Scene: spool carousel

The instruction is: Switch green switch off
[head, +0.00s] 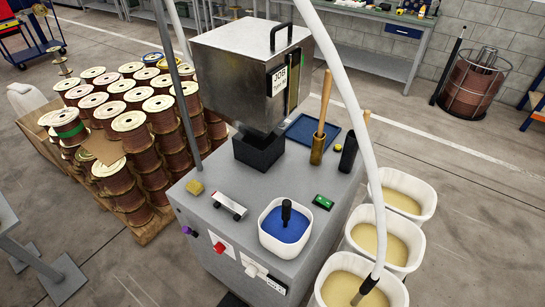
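A small green block with a lighter patch (323,202) lies on the right part of the grey cabinet top, beside a white tub of blue material. It is the only green item on the cabinet, but it is too small to tell whether it is a switch or its state. The cabinet's front panel carries a red switch (219,248), a purple knob (187,230) and a white lever-like part (254,270). Neither of my grippers shows in the head view.
The grey cabinet (205,205) bears a metal box (235,75), the white tub (268,238), a yellow block (194,188) and a wooden-handled tool (321,120). White tubs (380,240) stand at right, a white hose (355,110) running into one. Stacked spools (129,121) fill the left.

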